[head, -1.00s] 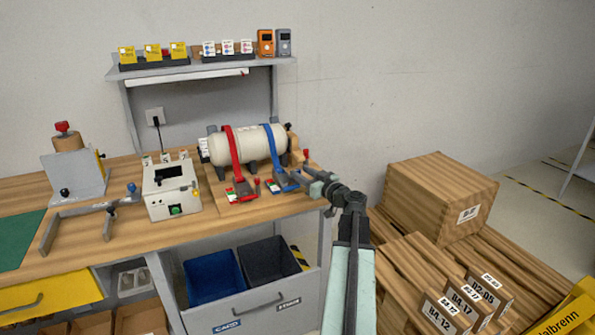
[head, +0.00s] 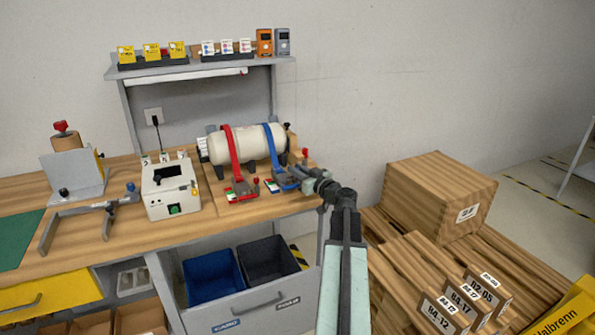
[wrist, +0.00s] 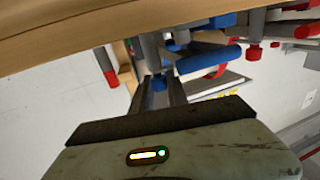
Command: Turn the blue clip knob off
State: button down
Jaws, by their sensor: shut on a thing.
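A cream tank (head: 262,142) lies on its stand on the bench, with a red strap (head: 231,146) and a blue strap (head: 271,143) over it. The blue strap ends in a blue clip (head: 284,184), which also shows in the wrist view as a blue lever (wrist: 210,58). My gripper (head: 303,177) reaches the clip from the right. In the wrist view my gripper (wrist: 160,92) is shut on the blue clip knob (wrist: 158,83), below a grey stem. The knob is hidden by my gripper in the head view.
The red clip (head: 242,190) is left of the blue one. A red knob (head: 305,154) stands just behind my gripper. A white device (head: 171,190) stands further left. Below are blue (head: 212,278) and dark bins. A large wooden box (head: 430,190) is at right.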

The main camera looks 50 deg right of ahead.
jog(key=m+g+h, duration=0.1)
jog(key=m+h, duration=0.1)
jog(key=h, duration=0.2)
jog(key=m+g+h, duration=0.2)
jog(key=m+h, duration=0.1)
jog(key=shift+a+h, duration=0.2)
jog(key=shift+h, duration=0.2)
jog(key=m+g+h, duration=0.3)
jog(key=shift+d+m+g+h, duration=0.1)
jog(key=shift+m+g+h, duration=0.2)
jog(key=shift+g, duration=0.1)
jog(key=shift+d+m+g+h, duration=0.1)
jog(key=shift+m+g+h, duration=1.15)
jog(key=shift+g, duration=0.55)
jog(key=shift+s+m, duration=0.1)
jog(key=shift+m, duration=0.15)
jog(key=c, duration=1.3)
grip_release()
jog(key=v, duration=0.7)
jog(key=shift+s+a, duration=0.1)
jog(key=shift+a, duration=0.3)
